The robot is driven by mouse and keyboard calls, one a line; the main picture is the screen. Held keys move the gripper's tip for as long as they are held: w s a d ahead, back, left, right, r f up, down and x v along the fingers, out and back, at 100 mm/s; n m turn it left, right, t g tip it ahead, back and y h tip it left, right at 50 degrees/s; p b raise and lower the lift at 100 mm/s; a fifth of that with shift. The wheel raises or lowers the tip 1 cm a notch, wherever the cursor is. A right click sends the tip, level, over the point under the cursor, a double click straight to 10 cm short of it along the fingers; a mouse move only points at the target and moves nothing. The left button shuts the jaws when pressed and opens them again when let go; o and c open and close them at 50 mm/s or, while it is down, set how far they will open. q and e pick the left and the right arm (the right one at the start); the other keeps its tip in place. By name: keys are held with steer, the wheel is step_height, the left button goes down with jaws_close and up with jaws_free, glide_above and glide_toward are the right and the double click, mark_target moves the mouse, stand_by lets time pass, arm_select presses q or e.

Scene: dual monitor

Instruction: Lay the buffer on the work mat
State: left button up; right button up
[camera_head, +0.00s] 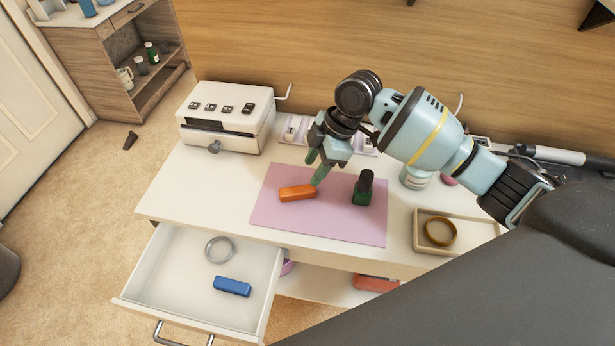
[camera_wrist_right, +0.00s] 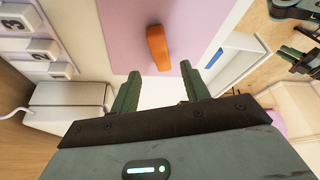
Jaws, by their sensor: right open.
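An orange block-shaped buffer (camera_head: 297,193) lies flat on the pink work mat (camera_head: 270,214), near the mat's left side. A similar blue block (camera_head: 232,287) lies in the open drawer. My right gripper (camera_head: 317,172) is over the mat, just behind and right of the orange buffer, with its fingers pointing down. In the right wrist view the gripper (camera_wrist_right: 162,78) is open and empty. The orange buffer (camera_wrist_right: 158,47) shows ahead of the fingertips, not between them.
A dark green bottle (camera_head: 363,188) stands on the mat's right half. A tray (camera_head: 480,230) with a gold ring is on the right. The open drawer (camera_head: 165,275) also holds a silver ring (camera_head: 220,249). A white box (camera_head: 227,118) stands behind left. The mat's front is clear.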

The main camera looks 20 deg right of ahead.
steer(key=shift+v, duration=2.35)
steer(key=shift+f, duration=0.1)
